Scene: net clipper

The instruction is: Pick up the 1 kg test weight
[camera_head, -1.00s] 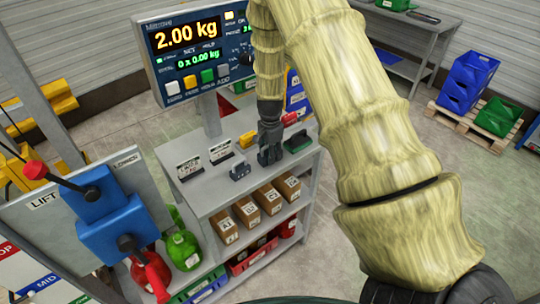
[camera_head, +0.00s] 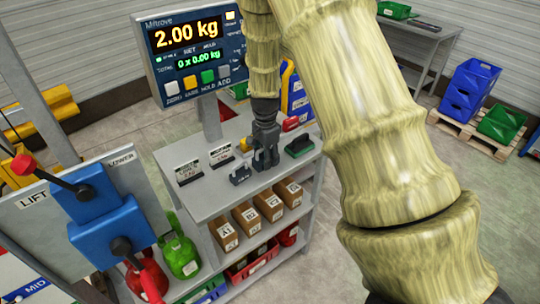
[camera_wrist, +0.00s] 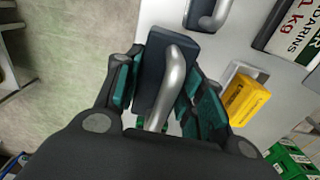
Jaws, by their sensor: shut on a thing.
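A dark test weight with a silver bar handle (camera_wrist: 152,76) sits between my gripper's (camera_wrist: 160,95) fingers in the wrist view, and the green finger pads close on it from both sides. No mass marking is readable on it. In the head view, my gripper (camera_head: 265,156) points down at the top of the grey shelf unit. It hides most of the held weight there, and I cannot tell whether the weight is clear of the surface. A second dark weight with a silver handle (camera_wrist: 208,14) stands beside it, and shows just left of my gripper in the head view (camera_head: 240,175).
Two label cards (camera_head: 220,156) stand to the left. A green-handled object (camera_head: 299,145) and a red one (camera_head: 291,124) lie to the right. A yellow block (camera_wrist: 245,99) is close by in the wrist view. The scale display (camera_head: 190,50) reads 2.00 kg. Cartons (camera_head: 247,217) fill the shelf below.

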